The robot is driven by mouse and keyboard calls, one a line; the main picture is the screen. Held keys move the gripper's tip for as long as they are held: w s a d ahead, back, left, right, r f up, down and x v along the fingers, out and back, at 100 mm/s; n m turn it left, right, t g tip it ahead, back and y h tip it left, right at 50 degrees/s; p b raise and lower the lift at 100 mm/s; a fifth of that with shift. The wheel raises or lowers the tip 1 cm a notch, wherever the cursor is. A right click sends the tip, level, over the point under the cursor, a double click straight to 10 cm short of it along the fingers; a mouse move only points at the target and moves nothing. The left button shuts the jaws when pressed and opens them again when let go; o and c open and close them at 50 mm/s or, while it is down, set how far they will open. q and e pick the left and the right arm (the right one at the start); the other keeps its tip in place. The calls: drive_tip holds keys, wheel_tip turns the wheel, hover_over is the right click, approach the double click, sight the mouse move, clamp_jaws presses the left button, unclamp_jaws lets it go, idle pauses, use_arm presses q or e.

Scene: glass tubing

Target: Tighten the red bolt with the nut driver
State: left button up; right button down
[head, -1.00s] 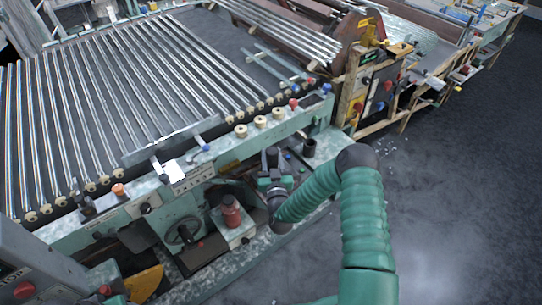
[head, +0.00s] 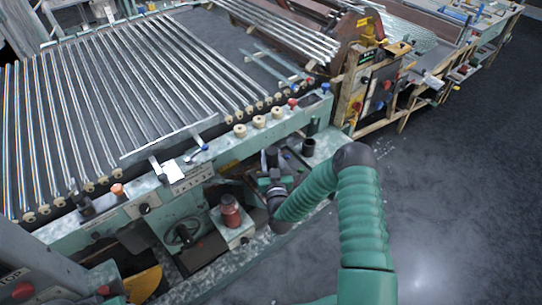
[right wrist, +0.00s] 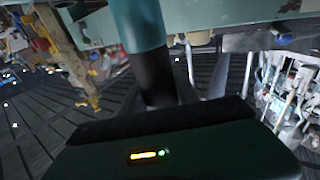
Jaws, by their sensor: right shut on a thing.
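My right gripper (head: 272,176) reaches down from the right into the lower recess of the teal machine. In the right wrist view, a cylinder with a teal upper part and a black lower part (right wrist: 152,62) rises from the gripper's dark body. It looks like the nut driver's handle, and the gripper is shut on it. The driver's working end is not clearly seen. A reddish cylinder (head: 230,210) stands on a pale block left of the gripper, apart from it. I cannot tell whether it is the red bolt. My left gripper is not in view.
The teal machine's front rail (head: 180,178) runs above the recess. Glass tubes (head: 120,90) lie on rollers behind it. A black cup-like part (head: 308,147) stands right of the gripper. A handwheel (head: 183,234) is at the left. The floor (head: 450,200) at the right is clear.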

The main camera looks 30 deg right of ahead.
sight(270, 148)
drive_tip(key=shift+f+b, duration=0.5)
drive_tip(key=shift+f, duration=0.15)
idle(0.7)
drive_tip(key=shift+s+a+f, duration=0.1)
drive_tip(key=shift+f, duration=0.1)
idle(0.8)
drive_tip(key=shift+r, duration=0.1)
wheel_tip(270, 148, up, 6)
drive_tip(key=p, duration=0.4)
drive_tip(key=shift+f, duration=0.25)
wheel_tip(270, 148, up, 2)
drive_tip(key=shift+r+p, duration=0.1)
drive_tip(key=shift+p, duration=0.85)
